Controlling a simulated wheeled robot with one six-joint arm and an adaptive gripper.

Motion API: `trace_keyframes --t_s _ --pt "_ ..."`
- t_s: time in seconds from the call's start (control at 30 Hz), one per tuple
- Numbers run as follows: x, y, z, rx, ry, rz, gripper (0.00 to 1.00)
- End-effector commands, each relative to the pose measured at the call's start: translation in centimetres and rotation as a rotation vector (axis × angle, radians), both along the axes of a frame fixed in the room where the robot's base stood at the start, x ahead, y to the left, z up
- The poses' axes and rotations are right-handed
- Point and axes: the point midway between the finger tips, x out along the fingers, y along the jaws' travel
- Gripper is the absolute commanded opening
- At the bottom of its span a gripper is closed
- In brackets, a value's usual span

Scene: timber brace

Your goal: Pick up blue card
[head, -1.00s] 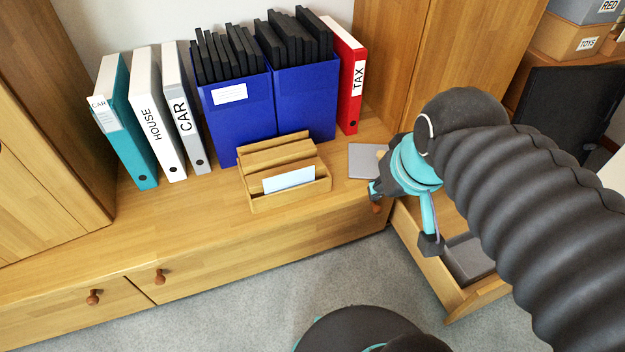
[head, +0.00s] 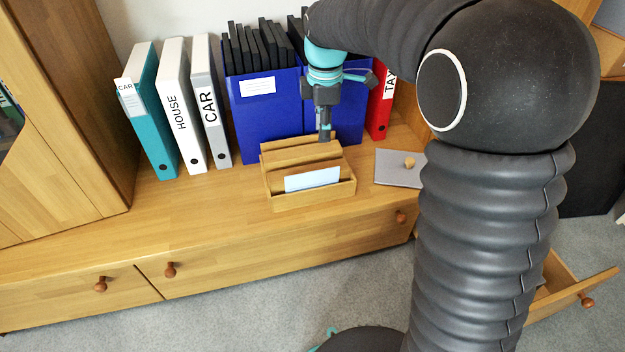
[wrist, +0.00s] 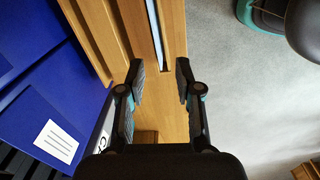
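The light blue card (head: 312,179) stands in the front slot of a wooden letter rack (head: 286,203) on the wooden cabinet top. In the wrist view the card (wrist: 153,17) shows as a thin pale strip edge-on, in the rack (wrist: 103,28). My gripper (head: 325,138) is above the back right part of the rack, pointing down, apart from the card. In the wrist view my gripper (wrist: 160,78) has its two fingers spread with nothing held between them; the card's near end lies just ahead, between the fingertip lines.
Blue file boxes (head: 240,125) stand close behind the rack. Teal, white and grey binders stand at left, a red binder (head: 380,105) at right. An open drawer (head: 565,290) juts out at lower right.

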Motion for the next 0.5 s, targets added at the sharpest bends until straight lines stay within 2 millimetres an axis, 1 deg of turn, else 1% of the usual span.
trace_keyframes --t_s 0.03,0.13,0.27,0.37,0.5 --pt "0.6 0.6 -0.9 -0.004 0.012 0.04 0.34" --pt "1.3 1.3 -1.7 -0.009 0.026 0.102 0.34" --pt "1.6 1.7 -2.7 -0.012 0.034 0.132 0.34" --pt "1.6 1.6 -4.2 -0.012 0.035 0.134 0.34" --pt "1.5 1.6 -6.9 -0.012 0.036 0.132 0.34"
